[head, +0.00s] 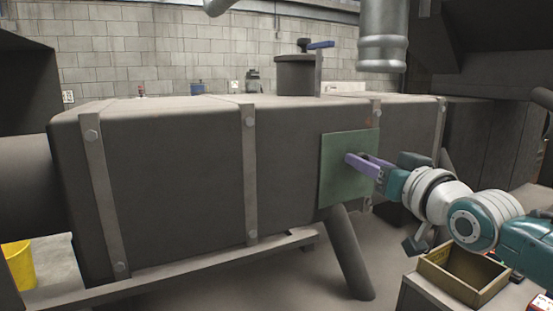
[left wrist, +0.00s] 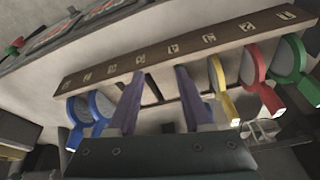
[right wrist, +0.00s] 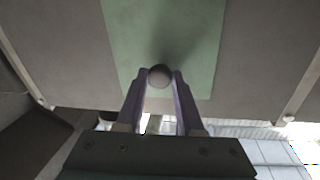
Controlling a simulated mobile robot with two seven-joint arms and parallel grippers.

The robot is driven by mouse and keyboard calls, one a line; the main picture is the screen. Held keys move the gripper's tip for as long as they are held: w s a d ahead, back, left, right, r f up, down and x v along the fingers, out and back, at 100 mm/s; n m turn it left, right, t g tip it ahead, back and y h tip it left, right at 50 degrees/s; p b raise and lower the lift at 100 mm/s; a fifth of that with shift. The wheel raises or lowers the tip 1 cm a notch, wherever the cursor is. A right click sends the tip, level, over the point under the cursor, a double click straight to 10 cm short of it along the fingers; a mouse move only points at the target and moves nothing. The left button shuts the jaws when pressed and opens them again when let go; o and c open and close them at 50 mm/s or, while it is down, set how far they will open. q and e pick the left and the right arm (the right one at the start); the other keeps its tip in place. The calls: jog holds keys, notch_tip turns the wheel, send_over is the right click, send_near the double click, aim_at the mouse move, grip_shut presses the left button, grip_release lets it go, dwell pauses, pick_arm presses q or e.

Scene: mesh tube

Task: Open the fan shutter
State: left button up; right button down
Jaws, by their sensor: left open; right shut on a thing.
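The fan shutter is a flat green plate (head: 335,185) on the front face of the large dark duct. It also shows in the right wrist view (right wrist: 195,40), with a round knob (right wrist: 160,76) on it. My right gripper (head: 349,159) reaches the plate from the right. In the right wrist view its purple fingers (right wrist: 160,82) are closed on the knob from both sides. My left gripper (left wrist: 158,75) is open and empty, seen only in the left wrist view, in front of a rack of coloured tools.
The duct (head: 180,180) has metal straps and rests on a low frame. A slanted leg (head: 350,255) stands below the plate. An open box (head: 465,275) sits at the lower right. A wooden rack (left wrist: 180,48) holds several red, blue, yellow and green tools.

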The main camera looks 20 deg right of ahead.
jog(key=c, duration=0.5)
grip_release()
jog(key=shift+a, duration=0.1)
jog(key=shift+c, duration=0.2)
jog(key=s+p, duration=0.1)
jog(key=s, duration=0.9)
jog(key=shift+a, duration=0.45)
jog(key=s+a+f+n+g+y+p, duration=0.25)
jog(key=s+a+f+g+p, duration=0.3)
jog(key=s+a+g, duration=0.35)
jog(key=s+a+n+g+p, duration=0.25)
jog(key=s+a+g, duration=0.3)
jog(key=s, duration=0.85)
notch_tip(320, 180, up, 38)
jog(key=p, duration=3.7)
jog(key=shift+a+f+h+p, duration=0.15)
jog(key=shift+f+h+p, duration=0.1)
jog(key=shift+h+p, duration=0.1)
